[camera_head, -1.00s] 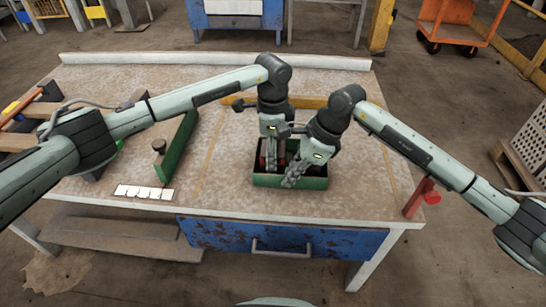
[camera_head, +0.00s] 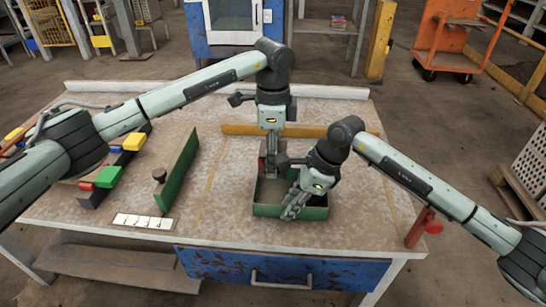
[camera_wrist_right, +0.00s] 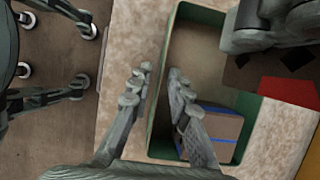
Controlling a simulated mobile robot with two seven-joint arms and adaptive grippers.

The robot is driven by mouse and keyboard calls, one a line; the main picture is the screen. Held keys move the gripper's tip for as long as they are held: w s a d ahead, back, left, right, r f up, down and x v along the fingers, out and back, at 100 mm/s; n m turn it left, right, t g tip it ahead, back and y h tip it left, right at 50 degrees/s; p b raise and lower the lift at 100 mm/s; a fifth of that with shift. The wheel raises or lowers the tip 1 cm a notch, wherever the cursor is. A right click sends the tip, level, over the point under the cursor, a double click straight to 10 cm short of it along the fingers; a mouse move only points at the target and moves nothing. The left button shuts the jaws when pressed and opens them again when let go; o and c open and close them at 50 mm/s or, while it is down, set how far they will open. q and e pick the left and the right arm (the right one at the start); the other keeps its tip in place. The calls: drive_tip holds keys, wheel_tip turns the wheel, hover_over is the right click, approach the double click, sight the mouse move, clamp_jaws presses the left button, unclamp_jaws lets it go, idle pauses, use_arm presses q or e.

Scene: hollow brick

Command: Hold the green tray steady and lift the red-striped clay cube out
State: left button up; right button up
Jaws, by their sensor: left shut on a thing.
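The green tray (camera_head: 262,210) sits near the table's front edge; its wall shows in the right wrist view (camera_wrist_right: 247,135). My left gripper (camera_head: 270,172) is shut on the red-striped clay cube (camera_head: 262,162), above the tray's back left part. In the right wrist view the cube is a dark brown face with black diamonds and a red side (camera_wrist_right: 290,92). My right gripper (camera_head: 290,213) is low at the tray's front; its fingers (camera_wrist_right: 158,75) are parted on either side of a tray wall. A blue-edged grey-brown block (camera_wrist_right: 215,130) lies inside the tray, partly behind a finger.
Coloured blocks (camera_head: 108,176) lie farther left. A yellow-brown bar (camera_head: 240,130) lies behind the tray. A red clamp (camera_head: 424,222) is at the right edge.

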drive_tip(key=shift+o, duration=0.6)
drive_tip(key=v, duration=1.2)
